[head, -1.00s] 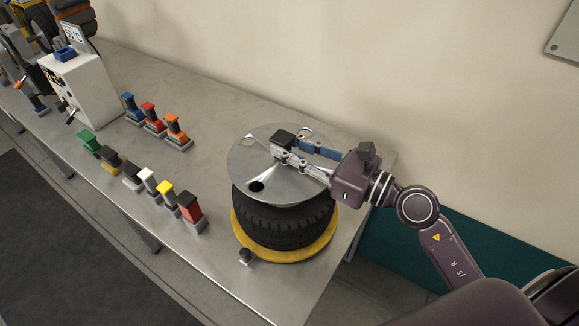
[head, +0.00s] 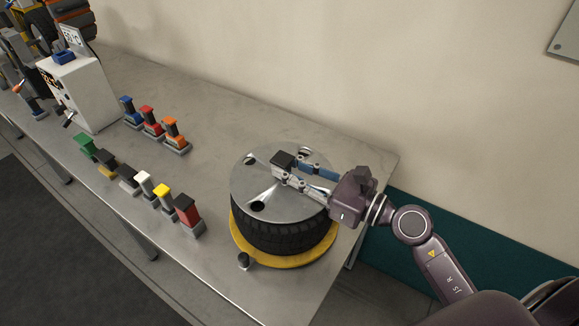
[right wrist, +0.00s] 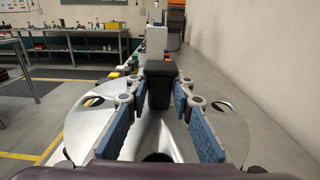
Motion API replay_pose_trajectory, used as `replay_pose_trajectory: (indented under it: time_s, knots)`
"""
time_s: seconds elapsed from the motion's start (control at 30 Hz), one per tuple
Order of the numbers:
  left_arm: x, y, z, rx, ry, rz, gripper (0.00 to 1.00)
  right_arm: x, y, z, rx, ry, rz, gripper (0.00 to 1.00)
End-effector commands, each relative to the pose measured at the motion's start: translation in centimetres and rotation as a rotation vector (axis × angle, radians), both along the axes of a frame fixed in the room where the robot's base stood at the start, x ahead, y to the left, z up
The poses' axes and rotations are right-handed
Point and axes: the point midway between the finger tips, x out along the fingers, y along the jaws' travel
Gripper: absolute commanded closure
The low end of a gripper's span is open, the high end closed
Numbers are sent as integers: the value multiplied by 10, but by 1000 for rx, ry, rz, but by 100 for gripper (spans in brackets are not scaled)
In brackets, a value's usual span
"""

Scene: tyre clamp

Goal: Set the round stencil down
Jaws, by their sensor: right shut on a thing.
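The round stencil is a shiny silver disc (head: 248,183) with several holes near its rim and a black block-shaped handle (head: 283,159) at its middle. It lies roughly level over a black tyre (head: 280,238), covering the tyre's top. No clear gap shows between disc and tyre, but I cannot tell whether they touch all round. My right gripper (head: 289,168) is shut on the handle, reaching in from the right. In the right wrist view, its blue-padded fingers (right wrist: 160,93) stand on both sides of the handle, above the disc (right wrist: 232,128). My left gripper is out of view.
The tyre sits on a yellow round base (head: 283,260) with a dark knob (head: 244,261), near the table's right end. Several coloured clamp-like pieces (head: 163,193) stand in rows to the left. A white box-shaped machine (head: 83,92) stands farther left. The wall (head: 330,70) is behind.

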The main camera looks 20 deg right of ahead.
Motion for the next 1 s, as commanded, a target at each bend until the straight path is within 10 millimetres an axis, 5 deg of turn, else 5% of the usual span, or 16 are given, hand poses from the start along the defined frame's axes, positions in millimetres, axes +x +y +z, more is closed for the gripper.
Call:
replay_pose_trajectory:
  time_s: [0.2, 0.23, 0.37, 0.87, 1.0]
  knots:
    - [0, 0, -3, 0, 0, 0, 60, 0, 0, -2, 1, -2, 0, 100]
    - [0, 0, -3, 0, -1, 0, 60, 0, 0, -4, 0, 0, 0, 76]
    - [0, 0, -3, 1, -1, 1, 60, 0, 0, -3, 1, -1, 0, 61]
    - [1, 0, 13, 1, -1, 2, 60, 0, 0, 16, 2, -2, -2, 61]
    - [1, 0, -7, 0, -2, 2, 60, -21, -17, 3, -3, 2, -2, 61]
